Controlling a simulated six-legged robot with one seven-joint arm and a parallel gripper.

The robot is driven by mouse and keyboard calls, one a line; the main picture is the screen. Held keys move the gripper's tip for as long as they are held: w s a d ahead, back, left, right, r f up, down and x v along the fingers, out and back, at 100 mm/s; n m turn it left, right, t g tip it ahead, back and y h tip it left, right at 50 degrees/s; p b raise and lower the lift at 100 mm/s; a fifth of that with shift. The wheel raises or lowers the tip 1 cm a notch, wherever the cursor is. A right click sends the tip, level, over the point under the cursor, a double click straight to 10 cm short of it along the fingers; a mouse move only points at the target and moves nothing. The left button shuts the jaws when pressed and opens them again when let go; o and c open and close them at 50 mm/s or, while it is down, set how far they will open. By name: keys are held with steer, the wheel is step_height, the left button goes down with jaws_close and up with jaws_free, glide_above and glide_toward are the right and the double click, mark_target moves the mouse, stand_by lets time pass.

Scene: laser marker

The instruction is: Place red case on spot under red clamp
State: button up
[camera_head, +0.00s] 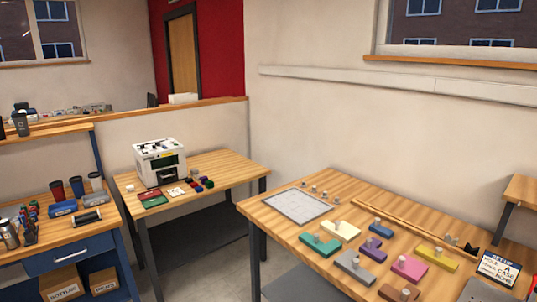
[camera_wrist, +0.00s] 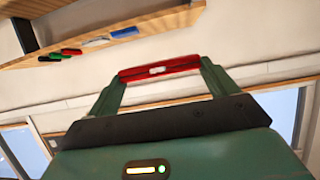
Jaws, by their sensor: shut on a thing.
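In the wrist view, my gripper (camera_wrist: 160,76) has its two green fingers shut on a flat red case (camera_wrist: 140,74) with a small white mark on its edge. The case lies crosswise between the fingertips, held up in the air. There, a white laser marker machine (camera_head: 160,160) stands on a wooden table (camera_head: 232,168). A flat red item (camera_head: 149,194) and a green one (camera_head: 155,203) lie in front of it. I cannot make out a red clamp or the spot under it.
The right-hand table (camera_head: 330,262) holds a gridded white plate (camera_head: 297,205) and several coloured blocks with grey knobs. A blue workbench (camera_head: 75,259) with cups and tools stands at left. In the wrist view, markers lie on a wooden ledge (camera_wrist: 160,27).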

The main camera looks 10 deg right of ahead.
steer(key=w+a+f+n+t+y, duration=0.2)
steer(key=w+a+f+n+y, duration=0.2)
steer(key=w+a+f, duration=0.7)
steer(key=w+a+f+n+t+y, duration=0.3)
steer(key=w+a+f, duration=0.7)
steer(key=a+f, duration=0.9)
steer(key=w+a+f+n+t+y, duration=0.2)
steer(key=w+a+f+n+y, duration=0.3)
steer(key=a, duration=2)
steer(key=w+f, duration=0.6)
steer(key=f, duration=0.4)
steer(key=shift+w+f+n+t, duration=0.3)
steer(key=shift+w+f+n, duration=0.05)
steer(key=shift+n, duration=0.05)
steer(key=shift+r, duration=0.1)
